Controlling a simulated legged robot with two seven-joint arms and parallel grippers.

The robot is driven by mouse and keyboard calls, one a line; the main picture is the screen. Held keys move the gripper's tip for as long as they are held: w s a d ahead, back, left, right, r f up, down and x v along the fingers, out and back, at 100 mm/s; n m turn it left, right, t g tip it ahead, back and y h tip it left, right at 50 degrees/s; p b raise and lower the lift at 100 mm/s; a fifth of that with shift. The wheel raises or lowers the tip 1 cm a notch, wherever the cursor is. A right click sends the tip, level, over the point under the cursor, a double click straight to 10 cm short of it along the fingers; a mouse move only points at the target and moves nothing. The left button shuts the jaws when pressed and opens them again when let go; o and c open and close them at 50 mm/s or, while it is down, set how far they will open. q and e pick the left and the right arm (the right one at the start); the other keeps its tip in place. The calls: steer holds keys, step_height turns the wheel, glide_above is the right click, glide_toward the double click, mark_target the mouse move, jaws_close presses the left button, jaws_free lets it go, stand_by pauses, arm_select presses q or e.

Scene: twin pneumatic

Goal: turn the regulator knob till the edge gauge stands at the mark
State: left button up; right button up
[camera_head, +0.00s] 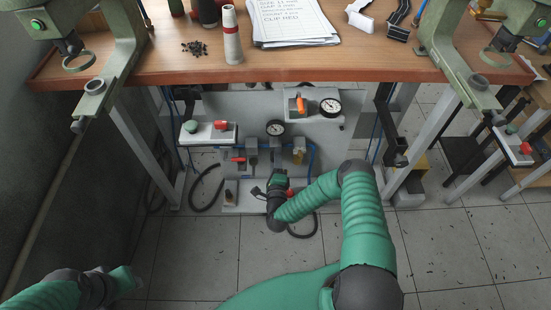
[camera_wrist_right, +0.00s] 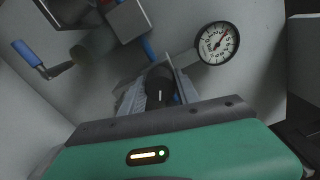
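In the right wrist view a black knob (camera_wrist_right: 160,88) with a white line on its face is flanked by the fingers of my right gripper (camera_wrist_right: 158,96). The gap is about as wide as the knob; I cannot tell if both fingers press on it. A round gauge (camera_wrist_right: 217,43) with a white dial and a red pointer or mark stands up and right of it. In the head view my right gripper (camera_head: 279,180) is low at the grey panel and hides the knob. Two gauges show there, one in the middle (camera_head: 275,128) and one at the upper right (camera_head: 330,106). My left gripper (camera_head: 127,281) is at lower left, fingers unclear.
A wooden bench top (camera_head: 190,68) overhangs the panel (camera_head: 225,105). A white box with a red knob (camera_head: 221,125) and an orange-handled valve (camera_head: 300,104) sit near my right arm. A blue-handled part (camera_wrist_right: 28,52) is at the left in the wrist view. Hoses hang around the panel.

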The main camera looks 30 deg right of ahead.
steer(key=o, duration=0.4)
steer(key=shift+f, duration=0.25)
steer(key=shift+o, duration=0.2)
steer(key=shift+r, duration=0.1)
steer(key=p+v, duration=0.5)
steer(key=v, duration=1.2)
steer(key=shift+p, duration=0.35)
steer(key=shift+d, duration=0.15)
